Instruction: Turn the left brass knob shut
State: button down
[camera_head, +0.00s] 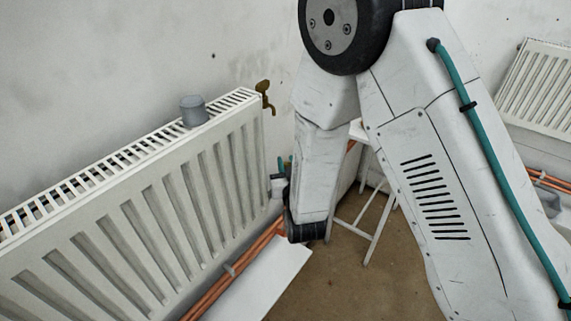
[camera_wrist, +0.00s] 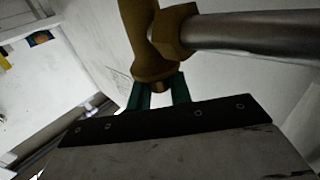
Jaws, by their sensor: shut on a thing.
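In the wrist view a brass valve body (camera_wrist: 150,35) hangs at the end of a grey metal pipe. Its brass lower end, the knob (camera_wrist: 158,80), sits between the teal fingers of my gripper (camera_wrist: 159,94), which are shut on it. In the head view my gripper's teal fingers (camera_head: 284,164) show small beside the radiator's far end, partly behind my arm. The held knob is hidden there. A separate brass tap (camera_head: 264,92) shows higher up at the radiator's top corner. The knob's turn angle cannot be told.
A white radiator (camera_head: 150,220) fills the left, with a grey cylinder (camera_head: 194,110) on top. Copper pipes (camera_head: 235,267) and a white board (camera_head: 262,282) lie below it. A white-legged stand (camera_head: 372,225) is behind my arm. Another radiator (camera_head: 538,90) is at right.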

dwell(0.4)
jog(key=c, duration=1.3)
grip_release()
jog(key=shift+s+d, duration=0.2)
jog(key=shift+s, duration=1.1)
jog(key=shift+s+d, duration=0.15)
jog(key=shift+s, duration=1.1)
jog(key=shift+s+d, duration=0.2)
jog(key=shift+s, duration=1.1)
